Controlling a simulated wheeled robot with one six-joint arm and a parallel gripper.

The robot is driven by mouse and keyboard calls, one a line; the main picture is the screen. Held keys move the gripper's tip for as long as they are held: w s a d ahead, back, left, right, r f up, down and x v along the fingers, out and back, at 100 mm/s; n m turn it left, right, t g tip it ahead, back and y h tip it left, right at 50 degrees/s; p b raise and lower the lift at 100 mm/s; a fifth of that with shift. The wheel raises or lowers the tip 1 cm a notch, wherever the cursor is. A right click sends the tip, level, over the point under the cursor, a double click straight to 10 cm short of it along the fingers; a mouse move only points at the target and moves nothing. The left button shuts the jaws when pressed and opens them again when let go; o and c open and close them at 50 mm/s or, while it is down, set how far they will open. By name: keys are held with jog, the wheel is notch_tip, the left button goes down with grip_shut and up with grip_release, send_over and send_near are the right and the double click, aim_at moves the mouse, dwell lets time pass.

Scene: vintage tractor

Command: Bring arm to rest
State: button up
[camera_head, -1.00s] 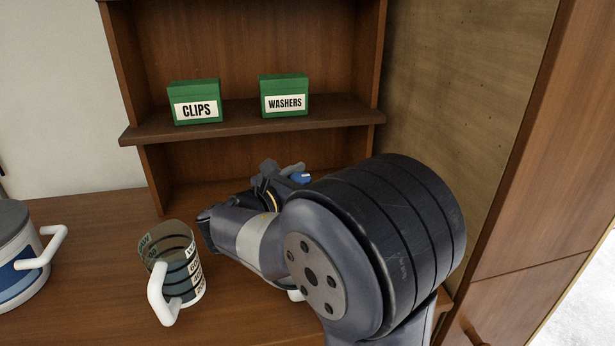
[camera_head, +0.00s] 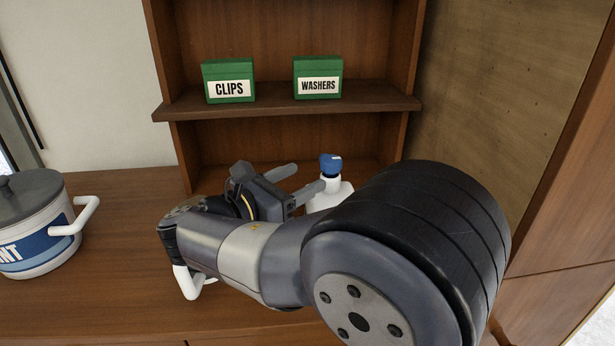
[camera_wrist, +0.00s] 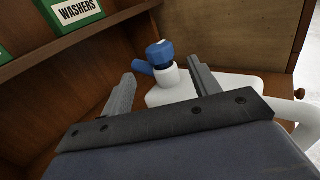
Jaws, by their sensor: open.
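My gripper (camera_head: 297,181) is open and empty in the head view, its two fingers apart and pointing right over the wooden counter. It also shows in the wrist view (camera_wrist: 160,85), with the fingers spread. A white bottle with a blue cap (camera_head: 331,165) stands just beyond the fingertips, partly hidden by my arm. In the wrist view the white bottle (camera_wrist: 172,80) appears beyond and between the fingers. I cannot tell whether a finger touches it. My arm crosses the front of the counter and hides most of the measuring jug, whose white handle (camera_head: 186,283) shows below it.
A wooden shelf (camera_head: 290,107) above the counter holds a green CLIPS box (camera_head: 229,81) and a green WASHERS box (camera_head: 318,78). A lidded white-and-blue pot (camera_head: 38,225) stands at the left. The counter (camera_head: 110,290) is clear between the pot and my arm.

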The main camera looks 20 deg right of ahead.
aim_at(338, 159)
dwell(0.3)
jog(key=p+x, duration=0.2)
jog(key=x, duration=0.9)
jog(key=shift+a+n+t+y, duration=0.15)
jog(key=shift+n+t+y, duration=0.3)
jog(key=shift+t, duration=0.25)
